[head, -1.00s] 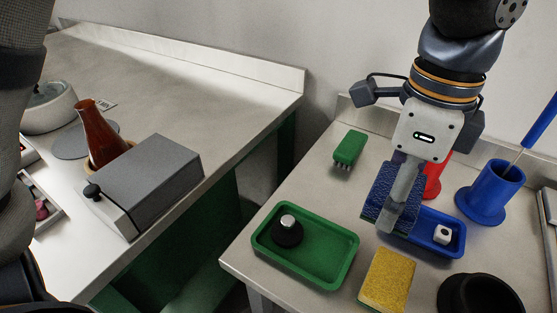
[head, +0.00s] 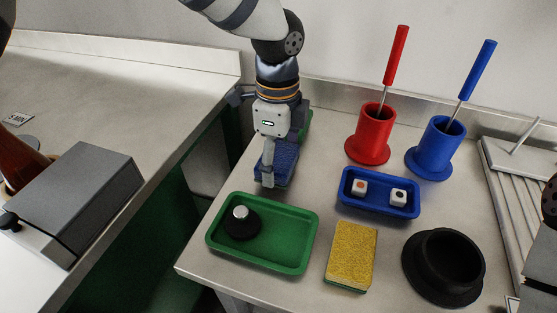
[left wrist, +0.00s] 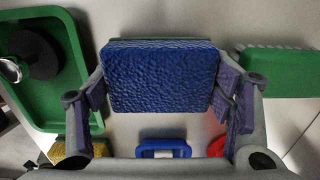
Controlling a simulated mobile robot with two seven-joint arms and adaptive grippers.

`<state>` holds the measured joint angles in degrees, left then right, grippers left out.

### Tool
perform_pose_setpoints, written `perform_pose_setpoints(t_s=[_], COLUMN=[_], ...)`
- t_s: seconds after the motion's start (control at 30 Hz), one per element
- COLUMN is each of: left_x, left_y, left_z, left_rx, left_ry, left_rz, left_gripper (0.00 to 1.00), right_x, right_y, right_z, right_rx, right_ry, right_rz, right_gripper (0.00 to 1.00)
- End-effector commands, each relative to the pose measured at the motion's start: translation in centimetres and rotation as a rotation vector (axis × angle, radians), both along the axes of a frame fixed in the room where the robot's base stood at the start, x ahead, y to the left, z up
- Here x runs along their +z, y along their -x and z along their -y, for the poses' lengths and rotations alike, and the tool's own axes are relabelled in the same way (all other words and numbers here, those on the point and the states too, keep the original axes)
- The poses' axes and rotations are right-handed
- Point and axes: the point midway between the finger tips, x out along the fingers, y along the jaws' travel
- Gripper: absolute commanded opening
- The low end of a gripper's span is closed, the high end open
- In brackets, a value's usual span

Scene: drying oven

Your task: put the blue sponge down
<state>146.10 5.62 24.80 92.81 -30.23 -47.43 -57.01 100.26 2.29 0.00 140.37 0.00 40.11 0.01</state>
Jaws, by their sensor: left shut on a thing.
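My left gripper (head: 268,180) is shut on the blue sponge (head: 284,165), with a finger along its near side. The sponge is between the green tray (head: 262,266) and the green brush (head: 306,124), near the left edge of the right-hand table. In the left wrist view the sponge (left wrist: 160,80) fills the middle, blue face toward the camera, with a thin green strip at its top edge. The green tray (left wrist: 75,75) is left of it and the brush (left wrist: 280,73) right. I cannot tell whether the sponge touches the table. My right gripper is not in view.
A black knob-topped object (head: 241,224) sits in the green tray. A yellow sponge (head: 350,255), a blue tray (head: 378,207) with two small cubes, red (head: 370,140) and blue (head: 435,150) holders, and a black bowl (head: 443,265) stand to the right. A gap separates the two tables.

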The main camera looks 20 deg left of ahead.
Motion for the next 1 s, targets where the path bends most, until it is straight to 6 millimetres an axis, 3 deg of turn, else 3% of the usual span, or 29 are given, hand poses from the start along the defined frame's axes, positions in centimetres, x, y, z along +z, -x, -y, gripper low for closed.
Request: perform_pose_setpoints(t_s=[0.07,0.4,0.43,0.5,0.87,1.0], left_x=[-1.3,-1.6,-1.6,-1.6,-1.3,1.5], left_y=[0.1,0.0,0.0,0.0,0.0,-0.1], left_z=[0.0,0.0,0.0,0.0,0.0,0.1], left_rx=[-0.001,0.0,0.0,0.0,0.0,0.002], left_ry=[-0.001,-0.001,-0.001,-0.001,0.0,0.002], left_rz=[-0.003,0.0,0.0,0.0,0.002,0.008], left_gripper=[0.34,0.34,0.78,0.94,0.94,0.94], right_x=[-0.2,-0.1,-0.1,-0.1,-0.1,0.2], right_y=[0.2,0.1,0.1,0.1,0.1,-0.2], right_z=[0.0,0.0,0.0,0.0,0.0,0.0], right_rx=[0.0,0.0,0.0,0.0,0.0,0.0], right_ry=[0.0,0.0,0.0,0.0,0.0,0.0], right_rz=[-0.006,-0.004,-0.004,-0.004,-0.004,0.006], right_gripper=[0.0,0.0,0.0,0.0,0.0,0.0])
